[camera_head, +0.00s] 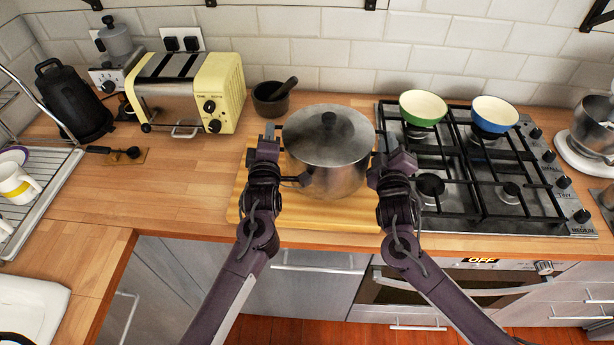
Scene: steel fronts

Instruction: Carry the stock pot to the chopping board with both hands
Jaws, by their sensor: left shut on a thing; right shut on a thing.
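The stock pot (335,170) is steel with a grey lid and a dark knob. It is upright at the chopping board (243,199), a light wooden board on the counter. I cannot tell whether the pot's base touches the board. My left gripper (272,137) is shut at the pot's left side, on its handle. My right gripper (384,150) is shut at the pot's right side, on the other handle. The grippers mostly hide the handles.
The gas hob (480,165) with a green bowl (423,107) and a blue bowl (494,113) is close on the right. A mortar (270,101) stands behind the board. A yellow toaster (190,90) is further left. The counter left of the board is clear.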

